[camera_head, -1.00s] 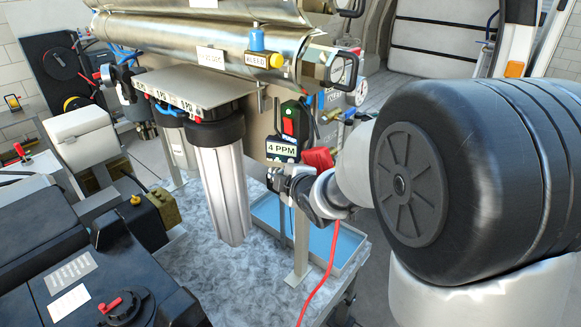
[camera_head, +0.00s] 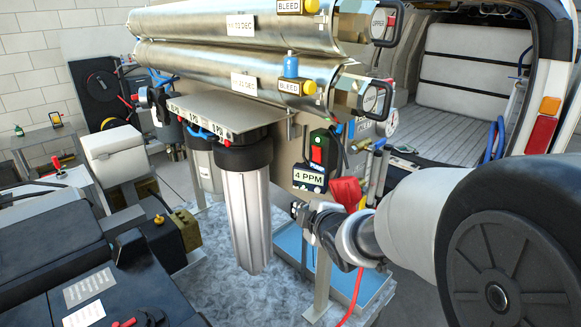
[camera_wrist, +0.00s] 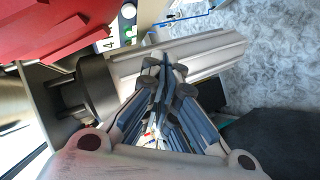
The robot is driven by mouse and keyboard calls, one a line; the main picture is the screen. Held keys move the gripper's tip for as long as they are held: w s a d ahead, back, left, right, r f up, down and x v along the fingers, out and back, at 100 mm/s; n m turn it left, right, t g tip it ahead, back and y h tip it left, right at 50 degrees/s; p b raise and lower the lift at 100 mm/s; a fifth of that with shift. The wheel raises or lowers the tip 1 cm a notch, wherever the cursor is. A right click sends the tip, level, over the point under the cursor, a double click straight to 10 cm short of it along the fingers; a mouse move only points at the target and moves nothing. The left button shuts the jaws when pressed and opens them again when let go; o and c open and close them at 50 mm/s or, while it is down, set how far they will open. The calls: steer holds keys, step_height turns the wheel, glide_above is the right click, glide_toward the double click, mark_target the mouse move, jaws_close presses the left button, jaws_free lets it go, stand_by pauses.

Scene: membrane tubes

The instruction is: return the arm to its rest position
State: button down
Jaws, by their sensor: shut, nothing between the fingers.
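My gripper (camera_head: 298,212) is at the end of my arm, which reaches in from the right in the head view. It is in front of the membrane rig, just below the "4 PPM" meter (camera_head: 309,178) and right of the silver filter housing (camera_head: 248,215). In the wrist view my gripper (camera_wrist: 165,62) has its fingertips together with nothing between them. The filter housing (camera_wrist: 205,55) lies behind the fingertips there. Whether the fingers touch anything is hard to tell.
Two steel membrane tubes (camera_head: 215,68) run across the top. A red part (camera_head: 346,193) with a red cable is close to my wrist. A blue tray (camera_head: 345,268) lies below on the speckled bench top (camera_head: 215,290). Black equipment (camera_head: 50,240) fills the left. An open van (camera_head: 470,75) stands behind.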

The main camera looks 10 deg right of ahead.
steer(key=s+f+m+g+b, duration=0.2)
steer(key=s+f+m+b, duration=0.3)
steer(key=s, duration=0.6)
steer(key=s+f+m+g+h+b, duration=0.1)
steer(key=s+f+m+g+b, duration=0.2)
steer(key=s, duration=0.8)
steer(key=s+d+f+m+g+b, duration=0.1)
steer(key=s+f+m+g+b, duration=0.2)
steer(key=s+f+m+b, duration=0.4)
steer(key=s+f+b, duration=0.1)
steer(key=s, duration=0.4)
steer(key=shift+f+h, duration=0.3)
steer(key=shift+f, duration=0.1)
